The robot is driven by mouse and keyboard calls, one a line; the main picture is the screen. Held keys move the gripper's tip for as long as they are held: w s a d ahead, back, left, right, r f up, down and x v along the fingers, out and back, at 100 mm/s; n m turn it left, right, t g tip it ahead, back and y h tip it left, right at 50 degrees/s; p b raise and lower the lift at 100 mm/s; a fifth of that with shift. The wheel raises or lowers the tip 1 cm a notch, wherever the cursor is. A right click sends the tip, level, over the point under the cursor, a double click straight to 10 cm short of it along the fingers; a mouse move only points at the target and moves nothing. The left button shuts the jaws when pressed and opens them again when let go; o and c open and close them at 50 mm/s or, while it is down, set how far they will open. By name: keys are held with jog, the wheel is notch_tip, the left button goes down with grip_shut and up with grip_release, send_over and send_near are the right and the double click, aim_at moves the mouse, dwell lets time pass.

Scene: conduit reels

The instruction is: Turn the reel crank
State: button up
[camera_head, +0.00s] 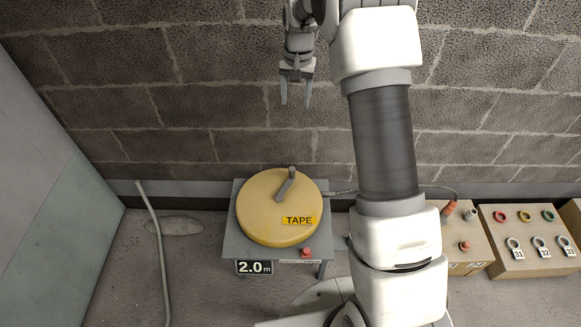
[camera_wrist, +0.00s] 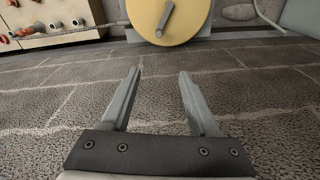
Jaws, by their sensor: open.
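A round yellow reel (camera_head: 266,222) marked "TAPE" lies on a grey stand (camera_head: 235,250) with a "2.0 m" label. A grey crank (camera_head: 286,184) sits on top of the reel, its knob near the reel's far edge. My gripper (camera_head: 295,97) is open and empty, high in the head view in front of the block wall and apart from the crank. In the wrist view my gripper (camera_wrist: 158,76) shows its two fingers spread. The reel (camera_wrist: 168,15) and crank (camera_wrist: 165,18) show at the top of that view, beyond the fingertips, with the reel's upper part cut off.
A red button (camera_head: 306,252) is on the stand's front right. Wooden boxes with coloured rings and numbered tags (camera_head: 526,240) stand at the right. A grey hose (camera_head: 157,240) rises at the left. A block wall (camera_head: 200,100) is behind. My arm covers the area right of the stand.

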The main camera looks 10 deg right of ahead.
jog(key=m+g+b, duration=0.1)
jog(key=b, duration=0.2)
send_over(292, 168)
notch_tip(292, 168, down, 17)
notch_tip(292, 168, down, 18)
jog(key=b, duration=0.4)
jog(key=shift+s+f, duration=0.1)
jog(key=shift+f, duration=0.1)
grip_shut()
dwell(0.6)
